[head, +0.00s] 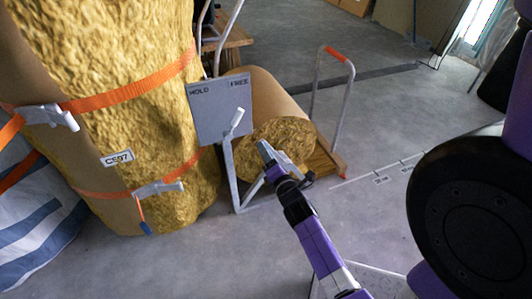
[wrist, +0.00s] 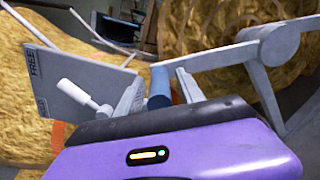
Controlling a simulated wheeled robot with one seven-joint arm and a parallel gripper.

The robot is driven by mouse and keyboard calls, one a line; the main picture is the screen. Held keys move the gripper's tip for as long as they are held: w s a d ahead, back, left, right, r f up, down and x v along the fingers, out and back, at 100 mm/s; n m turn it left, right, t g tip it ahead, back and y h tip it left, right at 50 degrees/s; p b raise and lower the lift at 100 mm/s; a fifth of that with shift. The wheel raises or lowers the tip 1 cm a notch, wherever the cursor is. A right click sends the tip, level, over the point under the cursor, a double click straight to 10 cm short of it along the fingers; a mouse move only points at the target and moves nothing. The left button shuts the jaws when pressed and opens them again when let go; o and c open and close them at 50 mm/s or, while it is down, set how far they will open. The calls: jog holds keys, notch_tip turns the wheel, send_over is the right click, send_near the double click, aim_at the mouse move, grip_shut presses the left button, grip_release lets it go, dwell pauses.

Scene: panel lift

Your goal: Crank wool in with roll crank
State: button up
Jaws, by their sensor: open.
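The wool roll (head: 285,135) sits low at the cart, its round end facing me. The crank (wrist: 280,45) is grey, with a hub and angled arms in front of the wool in the wrist view. Its blue handle (wrist: 158,85) stands between the fingers of my gripper (wrist: 157,95), which is open around it. In the head view my gripper (head: 279,163) is in front of the roll's end and hides part of the crank. A grey plate (head: 219,112) reads HOLD and FREE. Its white lever (head: 237,118) tilts towards the FREE side.
A large upright wool roll (head: 150,85) with orange straps and a tag fills the left. A striped bag (head: 35,220) lies beside it. The cart's metal handle (head: 343,95) rises behind the roll. A black wheel-like shape (head: 470,215) fills the right. The grey floor between is mostly clear.

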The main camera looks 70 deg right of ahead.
jog(key=p+v, duration=0.1)
jog(key=v, duration=0.6)
jog(key=shift+a, duration=0.25)
